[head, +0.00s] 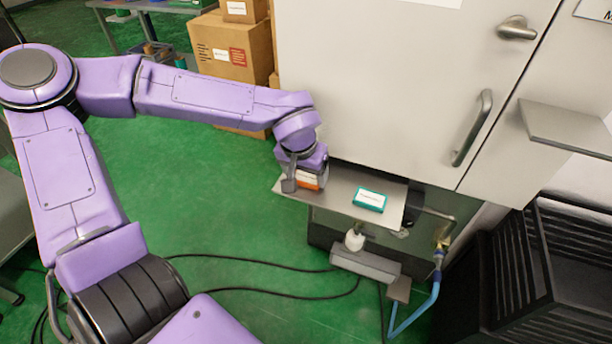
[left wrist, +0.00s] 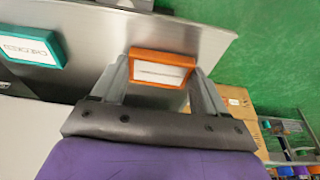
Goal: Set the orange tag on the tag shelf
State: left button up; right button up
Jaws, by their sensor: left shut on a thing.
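The orange tag (head: 308,181) has a white label and is held between the fingers of my left gripper (head: 305,184), at the left end of a grey metal shelf (head: 336,200). In the left wrist view the orange tag (left wrist: 161,68) sits between the two fingertips, over the shelf surface (left wrist: 190,38) near its edge. I cannot tell whether the tag touches the shelf. A teal tag (head: 369,200) lies on the shelf to the right, and it also shows in the left wrist view (left wrist: 32,46). My right gripper is not in view.
A large white cabinet (head: 390,80) with handles rises behind the shelf. Cardboard boxes (head: 230,50) stand at the back, black crates (head: 510,270) at right. Shelf space between the tags is clear.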

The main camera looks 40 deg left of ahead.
pick_arm(q)
jog(key=shift+s+r, duration=0.1)
jog(key=shift+s, duration=0.1)
jog(key=o, duration=1)
jog(key=shift+w+f, duration=0.1)
jog(key=shift+f, duration=0.1)
jog(key=shift+o, duration=0.2)
jog(key=shift+r, duration=0.15)
jog(key=p+v, duration=0.4)
jog(key=v, duration=0.8)
jog(key=shift+d, duration=0.1)
